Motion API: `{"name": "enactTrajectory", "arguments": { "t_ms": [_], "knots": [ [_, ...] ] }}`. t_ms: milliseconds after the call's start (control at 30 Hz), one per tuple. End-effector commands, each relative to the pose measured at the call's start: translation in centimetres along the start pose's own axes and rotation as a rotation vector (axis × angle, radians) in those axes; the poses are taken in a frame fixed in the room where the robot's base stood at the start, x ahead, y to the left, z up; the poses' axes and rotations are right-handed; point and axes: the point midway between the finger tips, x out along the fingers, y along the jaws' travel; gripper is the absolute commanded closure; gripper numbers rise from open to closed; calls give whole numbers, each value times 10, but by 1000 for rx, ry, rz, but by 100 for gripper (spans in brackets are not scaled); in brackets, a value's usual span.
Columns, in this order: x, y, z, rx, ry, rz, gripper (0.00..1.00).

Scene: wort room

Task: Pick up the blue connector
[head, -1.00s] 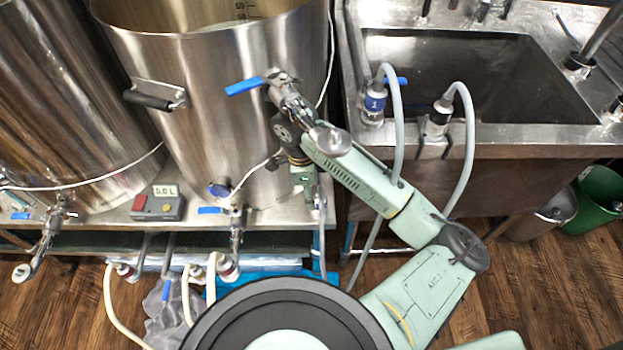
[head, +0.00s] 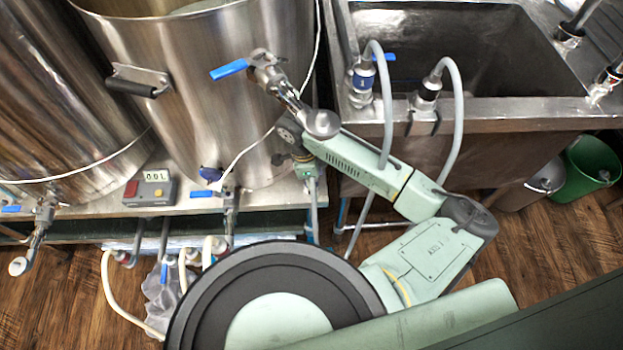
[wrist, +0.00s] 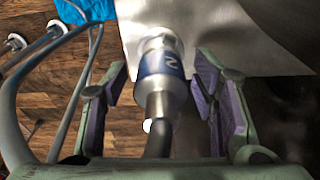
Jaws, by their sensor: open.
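In the wrist view a metal connector with a blue band (wrist: 161,66) and a white character lies between the two fingers of my gripper (wrist: 158,88). The fingers are open, with purple pads, and a gap shows on each side of the connector. A dark hose runs from its near end. In the head view a blue-banded connector (head: 363,78) with a grey hose hangs at the sink's left front rim. My gripper (head: 303,172) is low by the kettle's right side there, partly hidden by my arm. I cannot tell whether both views show the same connector.
A dark-banded connector (head: 429,90) with a grey hose hangs farther right on the sink rim (head: 500,108). A steel kettle (head: 205,85) with a blue-handled valve (head: 230,69) stands left of my arm. A control box (head: 150,190) sits on the bench. Buckets stand at right.

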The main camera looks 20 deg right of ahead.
Motion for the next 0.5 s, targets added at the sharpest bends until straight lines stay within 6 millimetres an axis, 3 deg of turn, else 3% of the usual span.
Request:
{"name": "enactTrajectory", "arguments": {
  "t_ms": [67, 500],
  "knots": [
    [0, 0, 0, 0, 0, 0, 47],
    [0, 0, 0, 0, 0, 0, 77]
  ]
}}
